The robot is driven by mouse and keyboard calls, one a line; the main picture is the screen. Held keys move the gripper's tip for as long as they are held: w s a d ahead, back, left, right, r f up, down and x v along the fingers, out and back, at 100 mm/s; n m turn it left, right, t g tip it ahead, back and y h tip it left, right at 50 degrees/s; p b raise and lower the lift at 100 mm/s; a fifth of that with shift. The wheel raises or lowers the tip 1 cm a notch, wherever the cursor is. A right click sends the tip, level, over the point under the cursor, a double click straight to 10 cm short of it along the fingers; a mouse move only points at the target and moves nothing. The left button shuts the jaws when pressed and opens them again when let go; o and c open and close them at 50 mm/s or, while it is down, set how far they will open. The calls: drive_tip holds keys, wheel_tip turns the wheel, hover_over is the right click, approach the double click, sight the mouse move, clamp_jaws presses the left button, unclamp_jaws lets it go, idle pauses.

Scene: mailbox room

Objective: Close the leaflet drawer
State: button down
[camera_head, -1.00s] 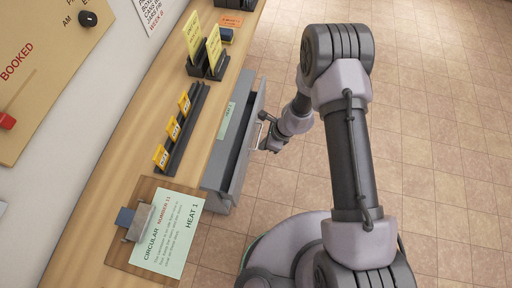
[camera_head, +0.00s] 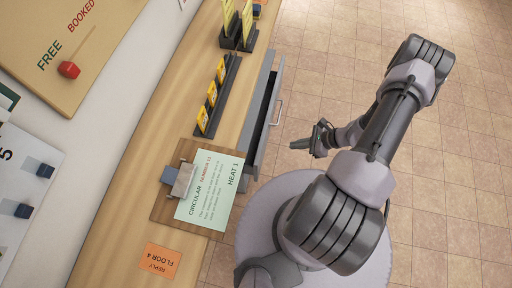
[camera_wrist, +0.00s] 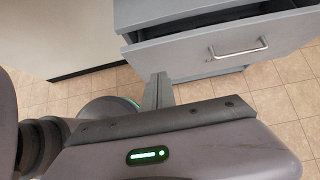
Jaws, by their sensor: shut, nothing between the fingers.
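The leaflet drawer (camera_head: 264,125) is a grey drawer under the wooden counter, pulled partly out, with a dark gap showing inside. In the wrist view the grey drawer front (camera_wrist: 190,52) stands out from the cabinet, with a silver bar handle (camera_wrist: 238,48) on it. My gripper (camera_head: 292,145) is shut and empty, to the right of the drawer front in the head view and apart from it. In the wrist view its fingers (camera_wrist: 158,80) are together, below and left of the handle.
The wooden counter (camera_head: 150,130) carries a clipboard with a green circular (camera_head: 212,190), a rack of yellow cards (camera_head: 212,93) and an orange card (camera_head: 160,261). Tiled floor (camera_head: 440,170) to the right is clear.

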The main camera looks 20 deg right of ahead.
drive_tip(key=w+a+r+b+x, duration=0.1)
drive_tip(key=b+x, duration=0.3)
drive_tip(key=x, duration=0.7)
drive_tip(key=shift+a+r, duration=0.3)
drive_tip(key=shift+r, duration=0.1)
drive_tip(key=shift+w, duration=0.15)
